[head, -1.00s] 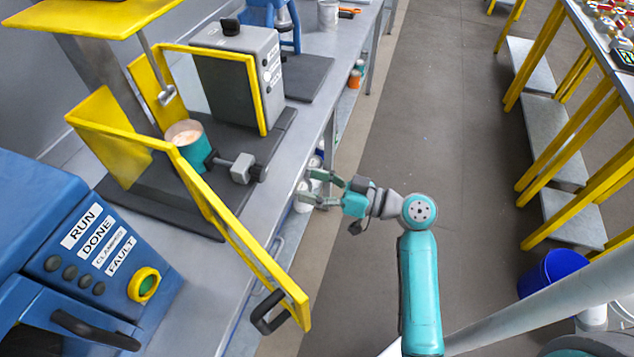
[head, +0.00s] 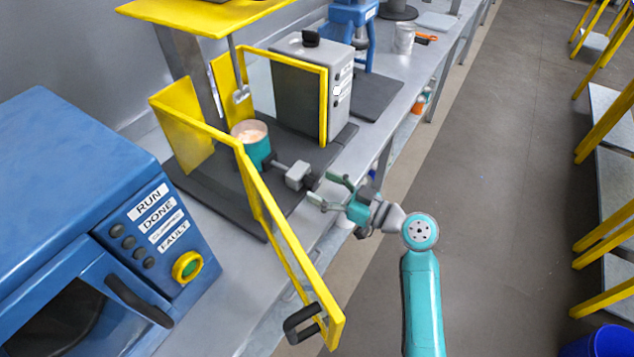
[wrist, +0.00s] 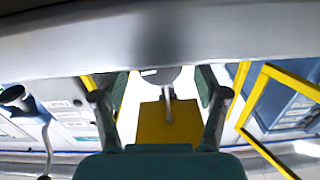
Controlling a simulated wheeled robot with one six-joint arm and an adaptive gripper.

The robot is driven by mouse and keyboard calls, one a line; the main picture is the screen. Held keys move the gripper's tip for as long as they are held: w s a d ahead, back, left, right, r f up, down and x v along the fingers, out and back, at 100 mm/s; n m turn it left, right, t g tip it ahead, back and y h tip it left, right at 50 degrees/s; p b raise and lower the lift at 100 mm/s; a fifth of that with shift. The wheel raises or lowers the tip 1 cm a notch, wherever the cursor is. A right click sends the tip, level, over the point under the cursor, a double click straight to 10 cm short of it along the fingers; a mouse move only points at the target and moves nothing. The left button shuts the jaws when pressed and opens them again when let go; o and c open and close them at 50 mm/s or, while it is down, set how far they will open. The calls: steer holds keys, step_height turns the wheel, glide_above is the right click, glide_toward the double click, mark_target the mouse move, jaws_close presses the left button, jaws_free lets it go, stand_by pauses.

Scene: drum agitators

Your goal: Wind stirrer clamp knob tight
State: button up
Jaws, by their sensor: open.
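The stirrer clamp (head: 298,174) is a grey block on a short rod in front of the teal cup (head: 256,150). The stirrer shaft (head: 239,85) hangs above the cup.
The yellow-framed guard door (head: 287,238) stands swung open to the left of my gripper, its black handle (head: 303,324) toward me. A blue machine (head: 75,190) stands at the left. A grey control box (head: 305,95) stands behind the clamp. The floor (head: 490,200) at right is clear.

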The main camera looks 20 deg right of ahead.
steer(key=shift+x, duration=1.1)
steer(key=c, duration=1.2)
steer(key=shift+o, duration=0.2)
steer(key=shift+m, duration=0.7)
steer(key=o, duration=1.2)
steer(key=shift+c, duration=0.2)
steer(key=shift+s+d, duration=0.1)
steer(key=v, duration=1.2)
